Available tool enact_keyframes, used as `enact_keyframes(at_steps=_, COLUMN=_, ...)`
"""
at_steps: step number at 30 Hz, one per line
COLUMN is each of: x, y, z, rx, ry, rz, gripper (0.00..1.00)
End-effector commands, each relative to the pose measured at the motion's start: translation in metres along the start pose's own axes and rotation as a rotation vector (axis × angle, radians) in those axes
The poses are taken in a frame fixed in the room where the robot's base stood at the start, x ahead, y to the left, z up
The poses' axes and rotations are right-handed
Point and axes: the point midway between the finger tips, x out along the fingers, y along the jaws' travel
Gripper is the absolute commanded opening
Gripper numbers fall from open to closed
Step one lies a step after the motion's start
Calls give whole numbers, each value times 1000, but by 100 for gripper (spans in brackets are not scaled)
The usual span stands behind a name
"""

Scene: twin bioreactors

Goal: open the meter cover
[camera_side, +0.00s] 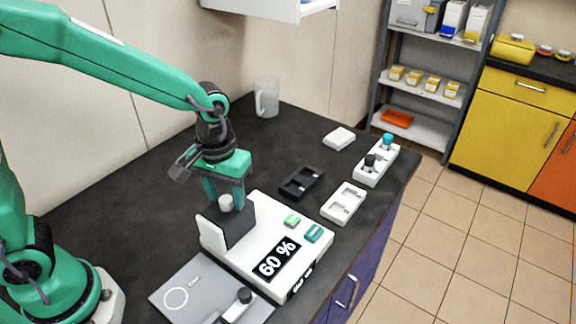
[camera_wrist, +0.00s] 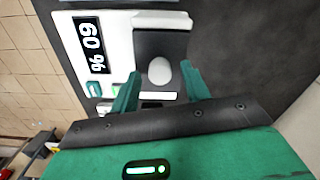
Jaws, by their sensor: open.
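The meter (camera_side: 262,268) is a white box with a black "60 %" display and two green buttons; it also shows in the wrist view (camera_wrist: 120,50). Its dark grey cover (camera_side: 236,236) sits at the end nearer my arm, with a pale round knob (camera_side: 226,202) on top. The cover appears down. In the wrist view the knob (camera_wrist: 159,70) lies between my two green fingers. My gripper (camera_side: 224,190) is open above the cover, pointing down, with a gap on each side of the knob. Whether the fingertips reach down to knob height is hard to tell.
A grey plate (camera_side: 205,290) with a dark knob lies in front of the meter. A black tray (camera_side: 300,182), a white tray (camera_side: 343,204) and a white rack (camera_side: 377,165) with small capped items stand behind and right. A clear jug (camera_side: 266,97) stands at the back.

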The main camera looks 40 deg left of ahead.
Motion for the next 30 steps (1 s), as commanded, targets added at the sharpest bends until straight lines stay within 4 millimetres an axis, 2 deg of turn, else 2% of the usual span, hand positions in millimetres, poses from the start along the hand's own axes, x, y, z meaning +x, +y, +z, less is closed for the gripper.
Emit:
enact_keyframes(at_steps=8, x=1, y=0, z=0, rx=0, ry=0, rz=0, gripper=46)
enact_keyframes(at_steps=15, x=1, y=0, z=0, rx=0, ry=0, rz=0, gripper=0)
enact_keyframes(at_steps=23, x=1, y=1, z=-4, rx=-1, ry=0, rz=0, gripper=0)
enact_keyframes(at_steps=30, x=1, y=8, z=-30, rx=-1, ry=1, rz=0, gripper=0)
